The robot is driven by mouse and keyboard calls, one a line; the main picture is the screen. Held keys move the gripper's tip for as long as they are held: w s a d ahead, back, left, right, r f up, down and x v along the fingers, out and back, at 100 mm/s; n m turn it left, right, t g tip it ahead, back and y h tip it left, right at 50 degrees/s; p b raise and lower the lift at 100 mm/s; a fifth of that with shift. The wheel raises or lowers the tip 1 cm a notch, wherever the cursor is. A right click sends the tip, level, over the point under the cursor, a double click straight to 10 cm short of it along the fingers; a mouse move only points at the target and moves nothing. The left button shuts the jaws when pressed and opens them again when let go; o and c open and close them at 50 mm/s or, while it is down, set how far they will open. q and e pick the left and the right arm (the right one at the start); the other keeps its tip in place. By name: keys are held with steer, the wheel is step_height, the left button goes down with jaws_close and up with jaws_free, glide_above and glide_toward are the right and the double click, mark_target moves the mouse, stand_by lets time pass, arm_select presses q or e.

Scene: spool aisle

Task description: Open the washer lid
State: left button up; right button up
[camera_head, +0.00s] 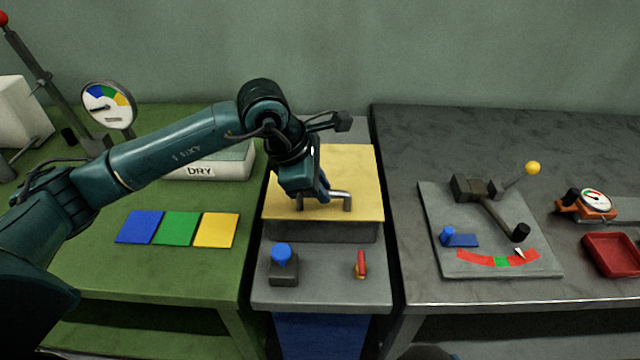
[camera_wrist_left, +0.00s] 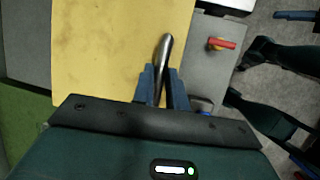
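The washer lid (camera_head: 350,170) is a flat yellow panel, lying closed on the grey washer body (camera_head: 330,232) in the middle of the head view. A grey metal bar handle (camera_head: 347,202) stands on its front part. In the left wrist view the yellow lid (camera_wrist_left: 105,50) fills the upper left, and the handle (camera_wrist_left: 165,50) runs between the blue fingers. My left gripper (camera_head: 318,192) reaches down from above onto the handle. Its fingers (camera_wrist_left: 162,88) lie close along both sides of the bar and look shut on it. My right gripper is not in view.
On the front ledge stand a blue-knobbed block (camera_head: 283,262) and a red-handled valve (camera_head: 361,264). The green table on the left holds blue, green and yellow tiles (camera_head: 178,229) and a DRY box (camera_head: 232,168). The dark right table bears a lever plate (camera_head: 485,255) and a red tray (camera_head: 612,256).

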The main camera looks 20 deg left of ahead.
arm_select(q)
jaws_close()
steer(key=shift+r, duration=0.1)
